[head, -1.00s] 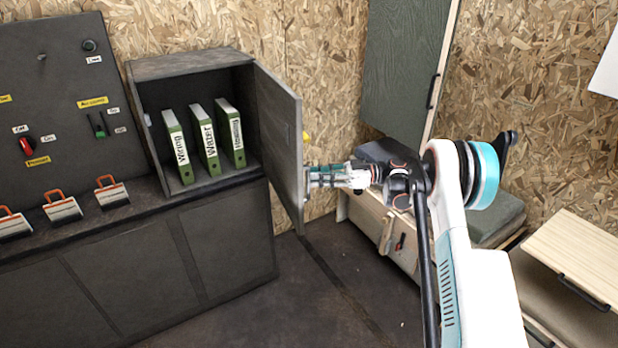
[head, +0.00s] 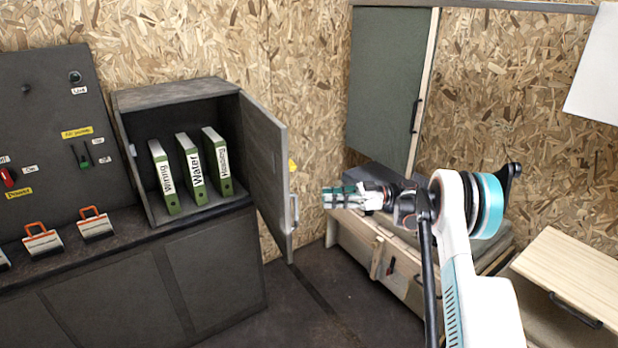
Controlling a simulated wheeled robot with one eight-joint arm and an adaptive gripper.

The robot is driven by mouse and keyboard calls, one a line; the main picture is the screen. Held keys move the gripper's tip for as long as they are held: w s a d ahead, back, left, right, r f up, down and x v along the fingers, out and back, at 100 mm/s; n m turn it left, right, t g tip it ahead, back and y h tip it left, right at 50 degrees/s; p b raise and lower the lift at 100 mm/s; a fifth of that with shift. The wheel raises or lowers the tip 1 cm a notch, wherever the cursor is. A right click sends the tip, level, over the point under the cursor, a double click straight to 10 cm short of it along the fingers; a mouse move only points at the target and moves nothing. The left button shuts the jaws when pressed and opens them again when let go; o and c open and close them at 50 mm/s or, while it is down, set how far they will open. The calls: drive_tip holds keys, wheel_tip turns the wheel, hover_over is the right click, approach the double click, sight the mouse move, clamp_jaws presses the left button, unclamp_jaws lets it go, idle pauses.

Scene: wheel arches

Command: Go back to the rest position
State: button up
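My gripper (head: 328,197) is in the middle of the head view, at the end of my arm, which comes in from the lower right. It points left, toward the open grey cabinet door (head: 264,165), with a gap between its fingertips and the door handle (head: 294,212). I see nothing held in it. The fingers are small and seen from the side, so I cannot tell how far apart they are. The cabinet (head: 180,92) stands open on the dark counter and holds green-spined binders (head: 192,170).
A dark control panel (head: 45,115) and orange-handled switches (head: 95,223) are at the left. A wooden chest (head: 350,228) stands behind my gripper. A green wall door (head: 388,90) is beyond it. A light wooden drawer unit (head: 575,265) is at the right. Bare floor (head: 310,300) lies below the gripper.

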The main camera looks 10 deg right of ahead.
drive_tip(key=w+a+r+m+t+h, duration=0.1)
drive_tip(key=w+r+m+t, duration=0.15)
drive_tip(key=r+t, duration=0.7)
drive_tip(key=w+a+r+m+t, duration=0.1)
drive_tip(key=w+r+m+t, duration=0.15)
drive_tip(key=r, duration=1.45)
drive_tip(key=s+d+r+m+t+h, duration=0.2)
drive_tip(key=r+m+t+h, duration=0.25)
drive_tip(key=r+h, duration=0.2)
drive_tip(key=s+d+r+m+t+h, duration=0.2)
drive_tip(key=s+r+m+t+h, duration=0.1)
drive_tip(key=r+m+h, duration=0.3)
drive_tip(key=s+d+f+m+g+h, duration=0.1)
drive_tip(key=s+f+m+g+h, duration=0.2)
drive_tip(key=s, duration=0.5)
drive_tip(key=s+d+f+m+g+h, duration=0.1)
drive_tip(key=s+d+f+g+h, duration=0.1)
drive_tip(key=s+f+h, duration=0.5)
drive_tip(key=s+a+f+n+g+y, duration=0.1)
drive_tip(key=s+a+f+g, duration=0.3)
drive_tip(key=s+f, duration=0.5)
drive_tip(key=s+a+f+n+g+y, duration=0.1)
drive_tip(key=s+a+f+g+y, duration=0.3)
drive_tip(key=s+f, duration=0.6)
drive_tip(key=s+g, duration=0.1)
drive_tip(key=s, duration=0.7)
drive_tip(key=shift+s+a+f, duration=0.15)
drive_tip(key=shift+s+f, duration=0.1)
